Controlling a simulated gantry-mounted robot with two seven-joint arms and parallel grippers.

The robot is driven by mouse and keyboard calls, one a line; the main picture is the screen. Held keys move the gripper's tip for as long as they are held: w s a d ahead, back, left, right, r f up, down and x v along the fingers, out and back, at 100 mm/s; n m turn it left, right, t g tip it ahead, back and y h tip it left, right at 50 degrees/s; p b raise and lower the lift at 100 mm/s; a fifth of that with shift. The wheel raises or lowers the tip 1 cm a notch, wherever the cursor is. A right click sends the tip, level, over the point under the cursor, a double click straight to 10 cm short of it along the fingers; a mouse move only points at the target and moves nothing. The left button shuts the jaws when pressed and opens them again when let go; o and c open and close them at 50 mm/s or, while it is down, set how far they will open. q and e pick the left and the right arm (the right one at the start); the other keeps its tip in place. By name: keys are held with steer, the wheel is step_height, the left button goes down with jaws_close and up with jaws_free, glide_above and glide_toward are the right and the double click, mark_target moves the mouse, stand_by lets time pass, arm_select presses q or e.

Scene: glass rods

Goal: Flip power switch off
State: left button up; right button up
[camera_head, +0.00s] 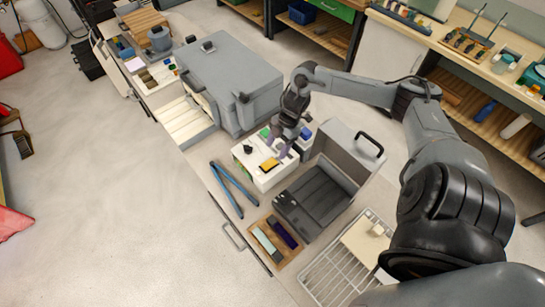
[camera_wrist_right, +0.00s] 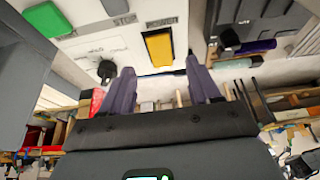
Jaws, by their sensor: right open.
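A white control box (camera_head: 248,170) stands on the bench, with a yellow power switch (camera_head: 269,165) on its top. In the right wrist view the yellow switch (camera_wrist_right: 158,47) sits in a dark frame beside the printed word POWER. A black knob (camera_wrist_right: 106,70) and a large green button (camera_wrist_right: 46,19) are on the same panel. My right gripper (camera_head: 285,150) is over the box, close to the switch. Its two purple fingers (camera_wrist_right: 160,70) are apart with nothing between them. I cannot tell whether a finger touches the switch. My left gripper is not in view.
A big grey machine (camera_head: 228,85) stands behind the box. An open grey case (camera_head: 318,195) is close on the right. Blue tongs (camera_head: 233,188), a wooden tray (camera_head: 291,252) with rods and a wire rack (camera_head: 325,275) lie nearer the front. Bench space is tight.

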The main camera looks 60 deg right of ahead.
mark_target(270, 163)
steer(key=shift+x, duration=2.95)
steer(key=shift+c, duration=0.3)
steer(key=c, duration=1)
steer(key=shift+a+r+h+p, duration=0.15)
steer(key=shift+r+h+p, duration=0.25)
steer(key=shift+p, duration=0.4)
steer(key=shift+w+a+g+h+p, duration=0.25)
steer(key=shift+g+h+p, duration=0.25)
steer(key=shift+h+p, duration=0.35)
steer(key=shift+a+f+g+h+p, duration=0.1)
steer(key=shift+g+h+p, duration=0.2)
steer(key=shift+h+p, duration=0.15)
steer(key=shift+s+f, duration=0.1)
